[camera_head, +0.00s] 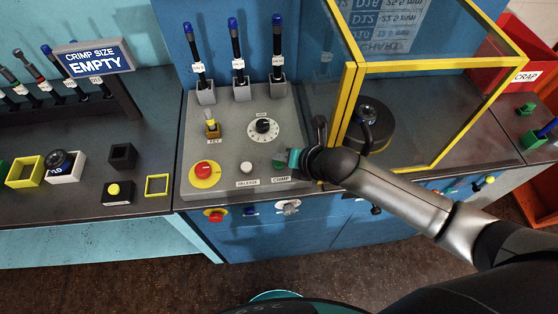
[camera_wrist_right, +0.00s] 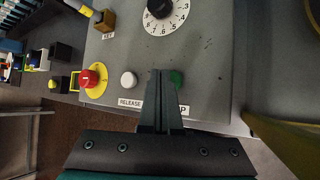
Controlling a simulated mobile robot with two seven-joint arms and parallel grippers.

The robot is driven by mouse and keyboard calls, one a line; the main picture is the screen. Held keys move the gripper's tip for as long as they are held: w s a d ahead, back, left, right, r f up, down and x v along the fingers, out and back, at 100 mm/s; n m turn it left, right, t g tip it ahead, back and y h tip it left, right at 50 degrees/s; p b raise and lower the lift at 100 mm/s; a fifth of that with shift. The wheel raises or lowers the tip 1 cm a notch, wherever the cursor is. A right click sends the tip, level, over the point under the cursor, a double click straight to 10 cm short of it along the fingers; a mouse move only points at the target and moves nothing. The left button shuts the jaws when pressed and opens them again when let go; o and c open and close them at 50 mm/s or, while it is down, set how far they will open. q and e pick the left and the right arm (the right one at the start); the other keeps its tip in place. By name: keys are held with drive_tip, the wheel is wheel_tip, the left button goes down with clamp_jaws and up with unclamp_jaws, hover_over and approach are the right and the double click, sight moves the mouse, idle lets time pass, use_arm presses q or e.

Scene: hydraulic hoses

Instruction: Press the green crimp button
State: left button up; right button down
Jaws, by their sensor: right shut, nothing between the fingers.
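The green crimp button (camera_head: 279,163) is on the grey control panel (camera_head: 222,140), above the CRIMP label (camera_head: 281,180). In the right wrist view the green button (camera_wrist_right: 177,78) shows just right of my fingers, which partly cover it and its label. My right gripper (camera_head: 294,158) is shut and empty, at the panel's lower right beside the button. Its closed fingertips (camera_wrist_right: 161,73) point toward the panel between the white release button (camera_wrist_right: 128,80) and the green one. I cannot tell whether they touch anything. My left gripper is not in view.
A red mushroom button (camera_head: 205,169) on a yellow disc, a key switch (camera_head: 211,127) and a numbered dial (camera_head: 263,128) share the panel. A yellow-framed clear guard (camera_head: 349,90) stands to the right. An "EMPTY" sign (camera_head: 95,60) stands left.

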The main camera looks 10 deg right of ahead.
drive_tip(key=shift+f, duration=0.1)
drive_tip(key=shift+f, duration=0.3)
drive_tip(key=shift+f+b, duration=0.55)
idle(0.8)
drive_tip(key=shift+r, duration=0.1)
drive_tip(key=shift+r+p, duration=0.8)
drive_tip(key=shift+p, duration=0.2)
drive_tip(key=shift+r, duration=0.15)
wheel_tip(320, 180, up, 5)
drive_tip(key=p, duration=0.5)
